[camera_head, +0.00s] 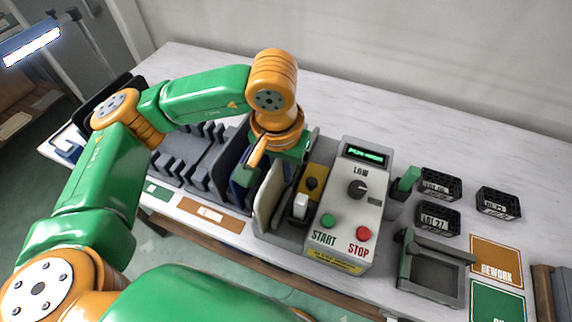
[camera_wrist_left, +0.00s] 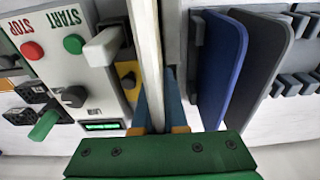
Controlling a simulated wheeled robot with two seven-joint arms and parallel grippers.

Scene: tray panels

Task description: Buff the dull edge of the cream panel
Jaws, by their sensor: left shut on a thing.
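The cream panel (camera_head: 268,198) stands upright beside the left side of the control box. In the left wrist view the panel (camera_wrist_left: 147,55) runs edge-on between my left gripper's fingers (camera_wrist_left: 158,112). My left gripper (camera_head: 280,162) is shut on it, and my wrist hides the panel's upper part in the head view. I cannot tell which edge is dull. The control box (camera_head: 347,212) has a green START button (camera_head: 328,221), a red STOP button (camera_head: 363,233), a dial at LOW (camera_head: 357,188) and a lit green display (camera_head: 364,153). My right gripper is not in view.
A slotted grey rack (camera_head: 190,160) stands left, with blue (camera_wrist_left: 222,65) and dark grey (camera_wrist_left: 258,60) panels upright beside the cream one. Black bins (camera_head: 438,217), a grey tray fixture (camera_head: 432,285) and a REWORK card (camera_head: 496,258) lie right.

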